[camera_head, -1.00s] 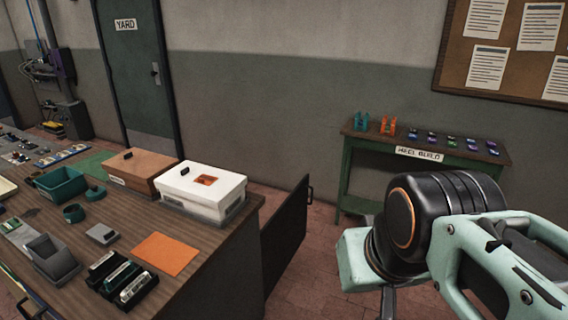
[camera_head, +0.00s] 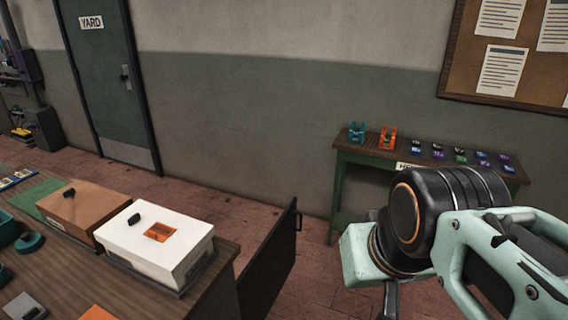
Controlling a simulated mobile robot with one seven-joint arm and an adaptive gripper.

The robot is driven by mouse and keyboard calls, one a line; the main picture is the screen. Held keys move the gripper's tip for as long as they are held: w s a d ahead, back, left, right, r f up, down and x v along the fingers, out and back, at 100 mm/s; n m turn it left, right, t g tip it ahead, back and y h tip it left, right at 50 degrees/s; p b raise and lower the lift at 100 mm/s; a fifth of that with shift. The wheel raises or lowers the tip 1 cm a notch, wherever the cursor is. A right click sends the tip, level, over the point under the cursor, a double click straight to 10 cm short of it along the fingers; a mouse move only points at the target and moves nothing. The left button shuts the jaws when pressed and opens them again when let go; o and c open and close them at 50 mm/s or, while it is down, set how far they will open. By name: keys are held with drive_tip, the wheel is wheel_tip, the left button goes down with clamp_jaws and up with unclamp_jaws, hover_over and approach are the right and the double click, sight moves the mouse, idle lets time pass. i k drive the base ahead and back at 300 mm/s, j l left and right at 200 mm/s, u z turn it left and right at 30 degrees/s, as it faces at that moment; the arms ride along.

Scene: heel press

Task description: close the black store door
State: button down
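The black store door (camera_head: 268,264) stands swung open from the right end of the wooden bench (camera_head: 222,290). It has a small handle (camera_head: 299,221) near its top outer corner. My arm fills the lower right of the view, to the right of the door and apart from it in the picture. My gripper (camera_head: 390,302) shows only as a dark part below the pale green wrist, cut off by the bottom edge. Its fingertips are out of sight, so its opening cannot be seen.
A white box (camera_head: 140,262) and a brown box (camera_head: 72,222) sit on the bench. A green table (camera_head: 342,190) with small coloured parts stands against the wall at the right. Red tiled floor (camera_head: 215,200) lies free between the bench, the wall and the table.

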sight(258, 285)
drive_tip(key=i+l, duration=0.1)
drive_tip(key=i, duration=0.45)
drive_tip(key=i+l+z, duration=0.1)
drive_tip(key=i, duration=0.45)
